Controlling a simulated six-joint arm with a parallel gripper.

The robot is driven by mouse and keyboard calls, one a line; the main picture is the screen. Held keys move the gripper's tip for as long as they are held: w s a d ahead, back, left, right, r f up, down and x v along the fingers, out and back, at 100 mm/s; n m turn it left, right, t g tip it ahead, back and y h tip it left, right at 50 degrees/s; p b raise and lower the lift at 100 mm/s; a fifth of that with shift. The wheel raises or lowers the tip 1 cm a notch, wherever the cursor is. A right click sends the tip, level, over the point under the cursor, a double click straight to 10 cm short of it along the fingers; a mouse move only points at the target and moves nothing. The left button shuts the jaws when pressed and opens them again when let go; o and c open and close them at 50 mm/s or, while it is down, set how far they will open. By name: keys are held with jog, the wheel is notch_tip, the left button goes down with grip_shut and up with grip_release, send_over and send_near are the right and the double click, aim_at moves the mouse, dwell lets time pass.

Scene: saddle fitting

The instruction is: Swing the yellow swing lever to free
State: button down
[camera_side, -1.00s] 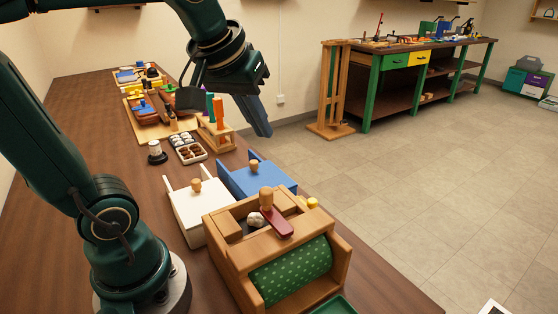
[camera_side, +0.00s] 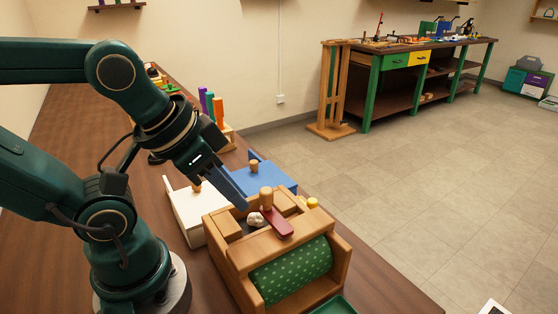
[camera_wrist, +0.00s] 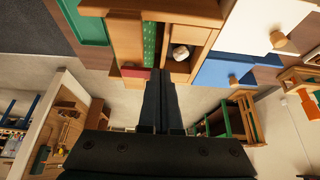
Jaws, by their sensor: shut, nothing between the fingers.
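A small yellow piece (camera_side: 312,202) shows at the far right side of the wooden box (camera_side: 232,262) in the side view. It looks like the end of the yellow swing lever, but most of it is hidden behind the box, and its position cannot be told. I cannot make it out in the wrist view. In the wrist view, my gripper (camera_wrist: 163,76) points toward the box. I cannot tell whether it touches the box.
On the box are a dark red lever (camera_side: 278,223), a wooden knob (camera_side: 266,194), a whitish lump (camera_side: 255,219) and a green dotted roller (camera_side: 292,273). A white box (camera_side: 188,214) and a blue box (camera_side: 268,178) stand close behind. The floor at right is open.

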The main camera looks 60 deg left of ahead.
dwell(0.4)
jog(key=c, duration=1)
grip_release()
jog(key=shift+s+r+m, duration=0.1)
jog(key=shift+m, duration=0.4)
jog(key=w+r+m, duration=0.3)
jog(key=w+r, duration=0.1)
jog(key=shift+w+a+r+m+g, duration=0.1)
jog(key=shift+w+a+m+g, duration=0.05)
jog(key=shift+w+m+g, duration=0.2)
jog(key=w+m+g, duration=0.2)
jog(key=w+m, duration=0.1)
jog(key=w, duration=0.2)
jog(key=m+g, duration=0.1)
jog(key=g, duration=0.2)
send_over(312, 200)
notch_tip(312, 200, down, 8)
jog(key=shift+f, duration=2.75)
